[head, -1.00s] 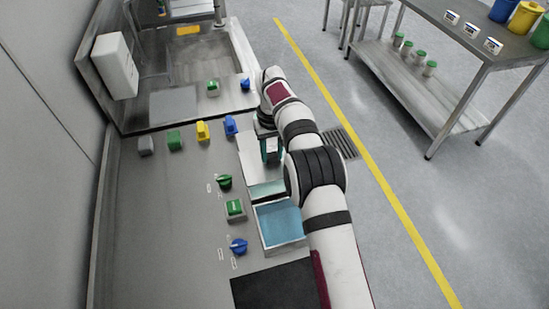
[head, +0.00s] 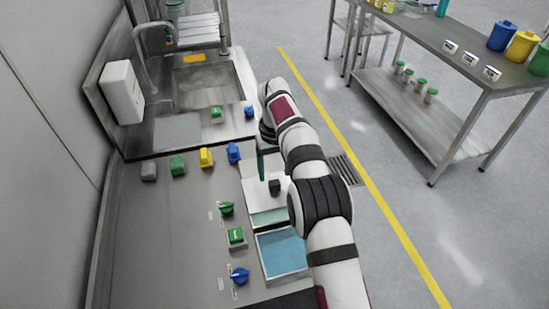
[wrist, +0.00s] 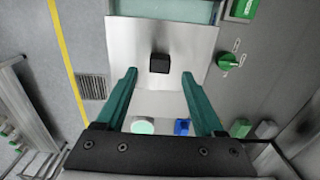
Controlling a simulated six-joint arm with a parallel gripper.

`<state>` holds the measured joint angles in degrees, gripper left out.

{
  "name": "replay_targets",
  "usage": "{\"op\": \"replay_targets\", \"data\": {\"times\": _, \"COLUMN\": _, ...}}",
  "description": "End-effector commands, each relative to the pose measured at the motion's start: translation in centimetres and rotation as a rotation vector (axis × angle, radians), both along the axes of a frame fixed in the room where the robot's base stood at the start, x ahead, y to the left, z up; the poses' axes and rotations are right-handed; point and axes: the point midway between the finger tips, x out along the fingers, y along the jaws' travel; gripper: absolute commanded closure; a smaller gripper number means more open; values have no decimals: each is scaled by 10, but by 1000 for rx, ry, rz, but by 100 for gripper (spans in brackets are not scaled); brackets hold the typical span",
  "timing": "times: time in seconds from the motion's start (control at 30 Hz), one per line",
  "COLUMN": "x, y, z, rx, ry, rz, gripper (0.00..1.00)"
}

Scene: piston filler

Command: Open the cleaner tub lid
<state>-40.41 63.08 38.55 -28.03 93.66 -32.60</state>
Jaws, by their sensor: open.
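The tub lid (head: 258,195) is a flat, bright metal plate with a small black square knob (head: 275,187). It lies level over the tray, with a strip of pale teal (head: 268,217) showing beyond its front edge. In the wrist view the lid (wrist: 130,35) fills the upper middle, and its knob (wrist: 160,63) stands near the centre. My gripper (wrist: 158,74) is open and empty. Its teal fingers point toward the lid, one on each side of the knob's line and apart from it. In the head view one teal finger shows behind the knob; my arm hides the rest.
A blue-filled tub (head: 282,252) sits in front of the lid. Green (head: 227,208) and blue (head: 240,276) rotary knobs and a green button (head: 236,236) lie to its left. Several coloured blocks line the counter's back, before the sink (head: 205,80). A floor drain lies right of my arm.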

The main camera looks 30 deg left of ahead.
Motion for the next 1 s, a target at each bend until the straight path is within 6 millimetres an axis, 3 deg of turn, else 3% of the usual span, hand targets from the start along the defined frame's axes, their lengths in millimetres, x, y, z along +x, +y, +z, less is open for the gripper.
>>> {"op": "replay_targets", "data": {"times": 0.1, "x": 1, "y": 1, "z": 38, "rx": 4, "ry": -4, "rz": -1, "gripper": 30}}
{"op": "replay_targets", "data": {"times": 0.2, "x": 1, "y": 1, "z": 60, "rx": 1, "ry": -4, "rz": 2, "gripper": 30}}
{"op": "replay_targets", "data": {"times": 0.43, "x": 0, "y": 0, "z": 76, "rx": 0, "ry": -1, "rz": 1, "gripper": 30}}
{"op": "replay_targets", "data": {"times": 0.77, "x": 0, "y": -1, "z": 78, "rx": 1, "ry": -4, "rz": 3, "gripper": 30}}
{"op": "replay_targets", "data": {"times": 1.0, "x": -1, "y": -16, "z": 102, "rx": 80, "ry": -128, "rz": 67, "gripper": 30}}
